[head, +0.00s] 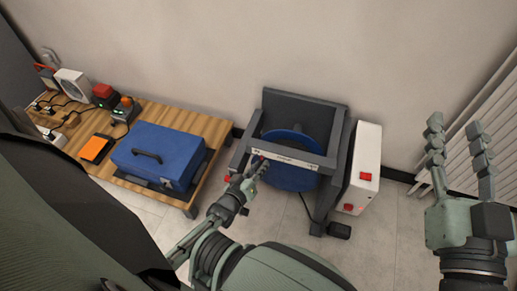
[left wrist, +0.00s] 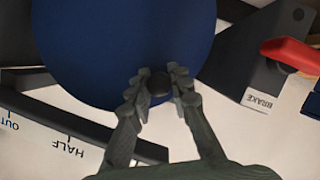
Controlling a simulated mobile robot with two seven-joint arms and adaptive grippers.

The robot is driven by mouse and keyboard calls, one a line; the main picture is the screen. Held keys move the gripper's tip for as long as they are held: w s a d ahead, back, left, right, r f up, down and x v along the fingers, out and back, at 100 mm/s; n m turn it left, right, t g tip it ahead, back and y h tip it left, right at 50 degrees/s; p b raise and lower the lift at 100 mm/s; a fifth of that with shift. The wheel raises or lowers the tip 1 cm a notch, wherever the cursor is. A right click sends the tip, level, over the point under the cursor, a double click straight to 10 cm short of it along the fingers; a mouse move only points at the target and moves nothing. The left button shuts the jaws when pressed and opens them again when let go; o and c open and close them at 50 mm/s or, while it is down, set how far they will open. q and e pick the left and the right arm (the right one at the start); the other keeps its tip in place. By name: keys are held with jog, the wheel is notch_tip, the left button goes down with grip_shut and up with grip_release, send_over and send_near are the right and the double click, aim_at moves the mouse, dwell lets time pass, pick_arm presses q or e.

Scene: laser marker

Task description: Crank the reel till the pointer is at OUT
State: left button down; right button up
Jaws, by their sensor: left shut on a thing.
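The reel is a blue disc (head: 292,182) in a dark grey frame (head: 300,105); it fills the top of the left wrist view (left wrist: 120,45). My left gripper (head: 262,163) is at the reel's front left. In the left wrist view, its fingers (left wrist: 158,88) are closed around a dark round crank knob (left wrist: 158,82) in front of the disc. A scale plate (left wrist: 60,135) shows OUT and HALF at the lower left. It appears as a pale strip (head: 291,161) in the head view. I cannot make out the pointer. My right gripper (head: 456,128) is open and empty, far right.
A red brake lever (left wrist: 290,52) with a BRAKE label is right of the disc. A white cabinet (head: 363,150) with red parts stands right of the reel. A wooden table (head: 185,122) with a blue case (head: 158,153) is at left. A radiator (head: 490,120) is at right.

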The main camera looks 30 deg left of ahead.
pick_arm(q)
jog(key=shift+w+d+r, duration=0.1)
jog(key=shift+w+d, duration=0.05)
jog(key=shift+d, duration=0.1)
jog(key=c, duration=1.7)
grip_release()
jog(key=shift+a, duration=0.1)
